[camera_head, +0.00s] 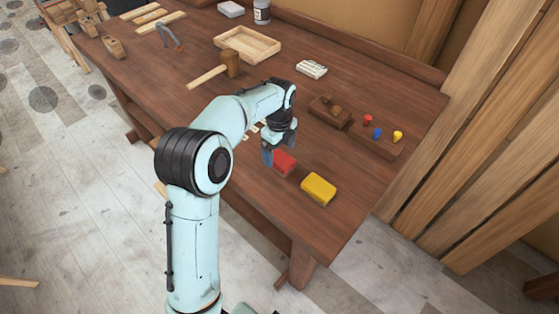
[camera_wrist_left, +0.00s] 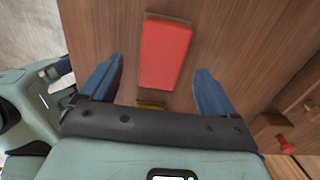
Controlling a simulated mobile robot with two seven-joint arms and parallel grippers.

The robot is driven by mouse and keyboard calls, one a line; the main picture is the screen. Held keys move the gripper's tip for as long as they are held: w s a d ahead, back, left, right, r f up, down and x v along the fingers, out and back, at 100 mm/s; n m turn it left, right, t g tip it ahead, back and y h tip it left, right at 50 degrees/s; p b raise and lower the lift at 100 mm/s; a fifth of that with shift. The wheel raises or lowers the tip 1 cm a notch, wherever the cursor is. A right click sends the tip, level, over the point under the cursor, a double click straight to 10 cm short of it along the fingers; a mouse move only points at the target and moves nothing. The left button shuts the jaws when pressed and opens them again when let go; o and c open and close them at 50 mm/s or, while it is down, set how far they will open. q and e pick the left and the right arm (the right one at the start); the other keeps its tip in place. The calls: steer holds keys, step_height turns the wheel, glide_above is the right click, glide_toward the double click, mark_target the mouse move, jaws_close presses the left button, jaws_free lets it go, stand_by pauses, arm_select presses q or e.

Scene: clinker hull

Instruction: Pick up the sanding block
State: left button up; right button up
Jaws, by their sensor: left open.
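A red block (camera_head: 284,162) lies flat on the workbench, and a yellow block (camera_head: 318,190) lies beside it, nearer the bench's front edge. Neither carries a readable label, so I cannot tell by marking which is the sanding block. My left gripper (camera_head: 279,152) is open and empty above the bench, right by the red block. In the left wrist view the red block (camera_wrist_left: 165,54) shows between the two spread blue fingers, and neither finger visibly touches it. Only a sliver of the yellow block (camera_wrist_left: 151,104) shows past the gripper body. My right gripper is not in view.
A brown board with red, blue and yellow pegs (camera_head: 377,134) stands to the right. Behind are a dark wooden block (camera_head: 330,111), a white slotted piece (camera_head: 311,69), a mallet (camera_head: 231,64) and a wooden tray (camera_head: 262,57). Bare bench (camera_head: 335,235) lies right of the yellow block.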

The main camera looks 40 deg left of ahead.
mark_target(279, 157)
arm_select(q)
step_height(279, 157, down, 4)
steer(key=shift+w+f, duration=0.1)
steer(key=c, duration=1.1)
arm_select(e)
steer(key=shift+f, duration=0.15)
arm_select(q)
step_height(279, 157, up, 20)
steer(key=p, duration=0.3)
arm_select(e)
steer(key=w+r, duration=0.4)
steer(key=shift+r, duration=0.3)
